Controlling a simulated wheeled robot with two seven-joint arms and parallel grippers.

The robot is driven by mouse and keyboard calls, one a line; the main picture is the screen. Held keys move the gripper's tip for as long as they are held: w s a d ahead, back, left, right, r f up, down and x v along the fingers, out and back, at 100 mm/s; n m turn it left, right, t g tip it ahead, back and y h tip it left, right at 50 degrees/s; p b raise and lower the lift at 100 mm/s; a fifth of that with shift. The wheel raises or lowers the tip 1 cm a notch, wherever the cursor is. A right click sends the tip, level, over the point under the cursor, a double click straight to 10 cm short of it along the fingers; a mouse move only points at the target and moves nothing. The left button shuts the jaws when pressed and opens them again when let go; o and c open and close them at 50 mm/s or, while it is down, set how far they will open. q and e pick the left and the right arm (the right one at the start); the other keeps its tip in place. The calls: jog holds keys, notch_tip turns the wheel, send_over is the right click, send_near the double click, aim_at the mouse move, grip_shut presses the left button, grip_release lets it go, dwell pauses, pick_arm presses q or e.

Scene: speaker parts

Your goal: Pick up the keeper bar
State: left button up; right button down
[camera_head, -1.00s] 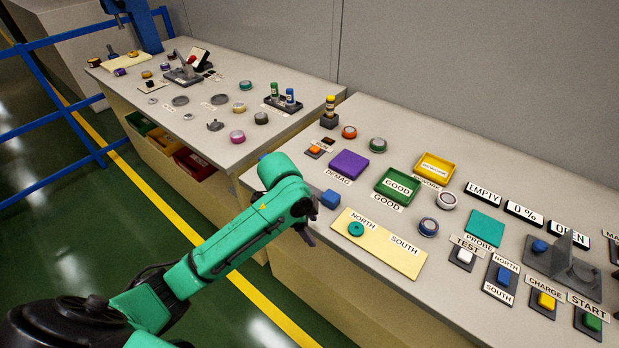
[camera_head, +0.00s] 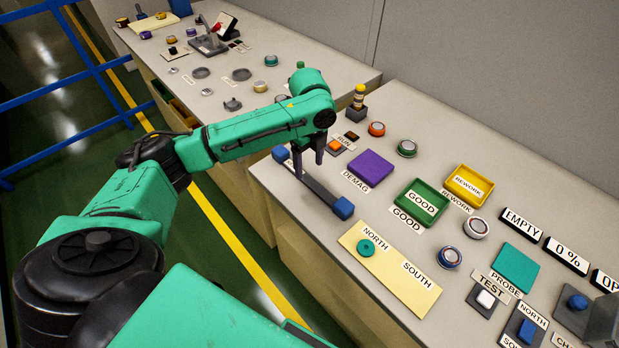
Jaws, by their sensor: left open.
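A dark bar with a blue block at each end (camera_head: 322,189), which looks like the keeper bar, lies slantwise near the front edge of the right bench, left of the purple DEMAG pad (camera_head: 370,169). My left gripper (camera_head: 309,160) points down over the bar's far half. Its two fingers are apart, and the bar is not visibly lifted. The gripper partly covers the bar there, and I cannot tell whether the fingers touch it. My right gripper is not in view.
A cream NORTH/SOUTH board (camera_head: 410,290) lies nearer, with a teal ring (camera_head: 366,248) on it. A green GOOD tray (camera_head: 432,192) and a yellow REWORK tray (camera_head: 455,183) stand to the right. A gap separates the two benches.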

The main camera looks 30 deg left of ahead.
aim_at(310, 180)
pick_arm(q)
jog(key=f, duration=0.4)
jog(key=w+f+p, duration=0.1)
jog(key=shift+a+f, duration=0.25)
jog(key=shift+f, duration=0.45)
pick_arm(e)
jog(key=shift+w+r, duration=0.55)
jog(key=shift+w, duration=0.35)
pick_arm(q)
grip_shut()
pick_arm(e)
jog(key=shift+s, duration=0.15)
pick_arm(q)
jog(key=shift+r, duration=0.2)
